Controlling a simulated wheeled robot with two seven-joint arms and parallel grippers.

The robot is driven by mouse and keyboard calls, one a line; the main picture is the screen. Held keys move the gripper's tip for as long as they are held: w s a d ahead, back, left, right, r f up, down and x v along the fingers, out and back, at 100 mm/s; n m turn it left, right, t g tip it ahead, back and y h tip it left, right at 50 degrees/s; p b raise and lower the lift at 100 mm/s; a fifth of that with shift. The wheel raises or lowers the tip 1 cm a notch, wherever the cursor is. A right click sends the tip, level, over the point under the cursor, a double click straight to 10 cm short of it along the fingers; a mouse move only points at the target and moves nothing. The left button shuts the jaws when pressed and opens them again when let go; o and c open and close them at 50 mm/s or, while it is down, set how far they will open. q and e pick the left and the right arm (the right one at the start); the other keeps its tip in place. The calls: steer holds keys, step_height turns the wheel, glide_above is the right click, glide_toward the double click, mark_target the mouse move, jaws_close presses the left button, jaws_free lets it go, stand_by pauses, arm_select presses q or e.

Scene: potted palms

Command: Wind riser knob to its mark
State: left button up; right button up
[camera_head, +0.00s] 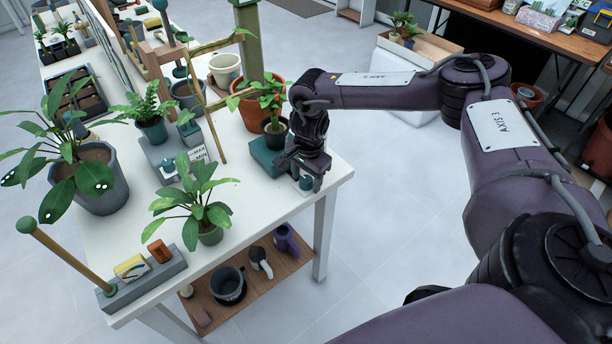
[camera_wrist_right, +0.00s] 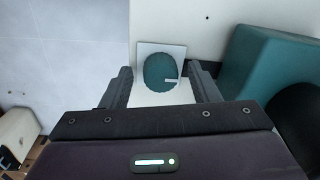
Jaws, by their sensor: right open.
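The round teal knob (camera_wrist_right: 161,72) with a short white line at its lower right sits on a pale square plate (camera_wrist_right: 177,48) in the right wrist view. In the head view the knob (camera_head: 306,184) shows partly below my right gripper, at the table's right corner. My right gripper (camera_head: 304,178) points down over it. In the wrist view the open fingers (camera_wrist_right: 163,88) stand on either side of the knob; I cannot tell whether they touch it. A teal riser block (camera_head: 266,156) stands beside the knob, with a dark pot (camera_head: 276,138) on it. My left gripper is out of view.
Several potted plants crowd the white table (camera_head: 255,210), including a leafy one in a green pot (camera_head: 210,235). Another teal knob (camera_head: 169,165) is near a printed label card (camera_head: 198,153). A terracotta pot (camera_head: 256,108) stands behind the riser. Open floor lies to the right.

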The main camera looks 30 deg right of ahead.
steer(key=c, duration=1)
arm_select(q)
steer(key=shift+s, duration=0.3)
arm_select(e)
steer(key=shift+o, duration=0.2)
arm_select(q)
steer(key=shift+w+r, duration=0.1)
arm_select(e)
steer(key=shift+m, duration=0.3)
